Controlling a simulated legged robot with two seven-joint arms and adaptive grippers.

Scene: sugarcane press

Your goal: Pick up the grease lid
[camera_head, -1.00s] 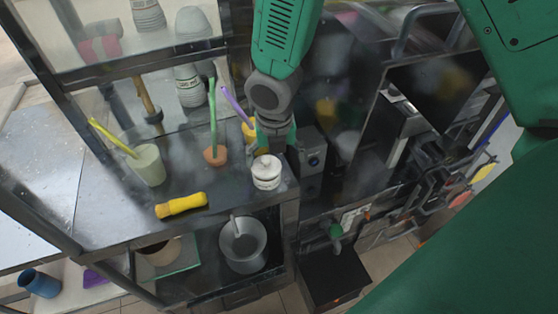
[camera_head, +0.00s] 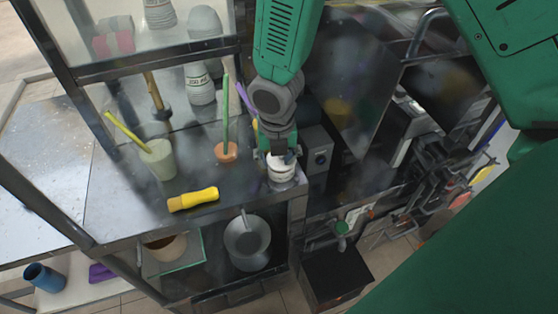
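A small white jar (camera_head: 282,174) stands near the right front corner of the metal shelf top. Its white grease lid (camera_head: 280,159) is on top and partly hidden by my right gripper. My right gripper (camera_head: 278,153) comes down from above, and its green fingers are at the lid. The fingertips are too small and overlapped to tell whether they are closed on it. My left gripper is not in view.
A pale cup (camera_head: 158,161) and an orange pot (camera_head: 226,152), both with sticks, stand behind. A grey box (camera_head: 317,148) is close on the right. A grey pot (camera_head: 247,243) sits on the lower shelf.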

